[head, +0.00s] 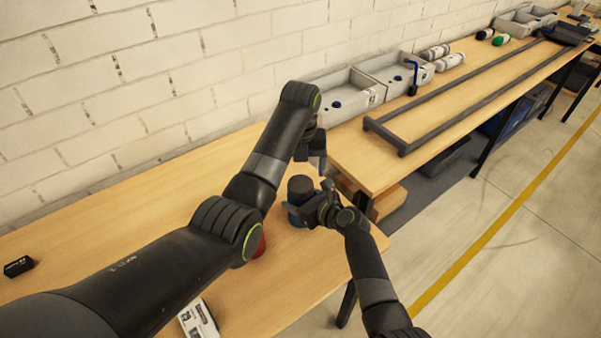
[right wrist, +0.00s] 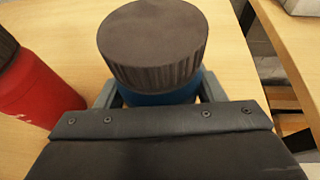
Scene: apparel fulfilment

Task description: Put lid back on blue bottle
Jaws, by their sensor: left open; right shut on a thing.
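The blue bottle (head: 295,215) stands on the near table, mostly hidden by my right gripper (head: 314,208); its blue body also shows in the right wrist view (right wrist: 160,97). A dark ribbed lid (right wrist: 152,45) sits upright on the bottle's top and also shows in the head view (head: 300,186). I cannot tell how tightly it sits. My right gripper is shut around the bottle's body below the lid. My left gripper (head: 318,162) is open and empty, just above and behind the lid, apart from it.
A red bottle (right wrist: 35,88) with a dark cap stands left of the blue one; my left arm mostly hides it in the head view. A white printed box (head: 198,319) and a small black box (head: 18,266) lie on the table. Grey bins (head: 345,112) stand on the farther table.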

